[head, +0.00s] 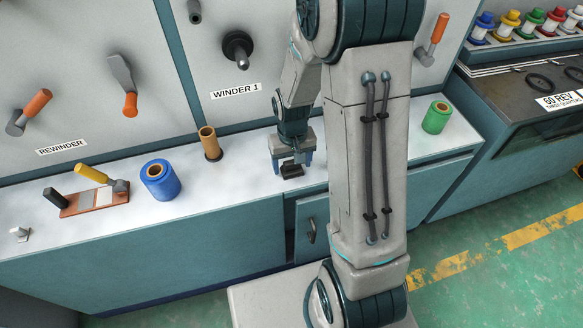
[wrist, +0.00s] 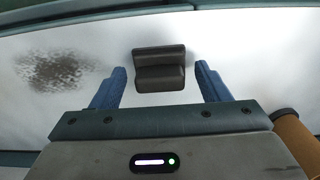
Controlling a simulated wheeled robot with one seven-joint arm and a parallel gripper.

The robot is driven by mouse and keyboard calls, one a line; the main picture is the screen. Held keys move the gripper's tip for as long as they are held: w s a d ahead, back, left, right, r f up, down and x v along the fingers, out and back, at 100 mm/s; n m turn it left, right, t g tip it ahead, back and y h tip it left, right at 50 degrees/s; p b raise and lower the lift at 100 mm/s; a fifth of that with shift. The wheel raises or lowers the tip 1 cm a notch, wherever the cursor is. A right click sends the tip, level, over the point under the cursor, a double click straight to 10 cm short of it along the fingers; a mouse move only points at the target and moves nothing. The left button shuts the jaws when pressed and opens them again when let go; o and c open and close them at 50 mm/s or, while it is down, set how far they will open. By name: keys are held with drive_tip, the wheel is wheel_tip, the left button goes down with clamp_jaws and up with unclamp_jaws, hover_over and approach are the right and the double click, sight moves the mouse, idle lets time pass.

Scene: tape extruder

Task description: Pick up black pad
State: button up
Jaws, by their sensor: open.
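The black pad (head: 292,170) is a small dark block on the white counter below the WINDER 1 label. In the wrist view the black pad (wrist: 159,69) shows a stepped top and lies between and slightly beyond the fingertips. My gripper (head: 292,163) points down at the counter, directly over the pad in the head view. In the wrist view my gripper (wrist: 160,77) is open, with a blue finger on each side of the pad and a visible gap to each. Nothing is held.
A brown cardboard core (head: 210,144) stands close to the left of my gripper; it shows at the lower right in the wrist view (wrist: 296,140). A blue tape roll (head: 160,180) and a tool board (head: 95,198) lie farther left. A green roll (head: 436,117) stands right of my arm.

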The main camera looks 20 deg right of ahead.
sight(292, 161)
drive_tip(key=c, duration=1.1)
drive_tip(key=shift+r, duration=0.6)
wheel_tip(292, 161, up, 3)
drive_tip(key=shift+f, duration=0.15)
drive_tip(key=w+d+r, duration=0.1)
drive_tip(key=d+r, duration=0.1)
drive_tip(key=d, duration=0.1)
drive_tip(key=w+d+r, duration=0.2)
drive_tip(key=d, duration=0.2)
drive_tip(key=w+d+r+p, duration=0.1)
drive_tip(key=d+r, duration=0.2)
drive_tip(key=d, duration=0.1)
drive_tip(key=shift+w, duration=0.15)
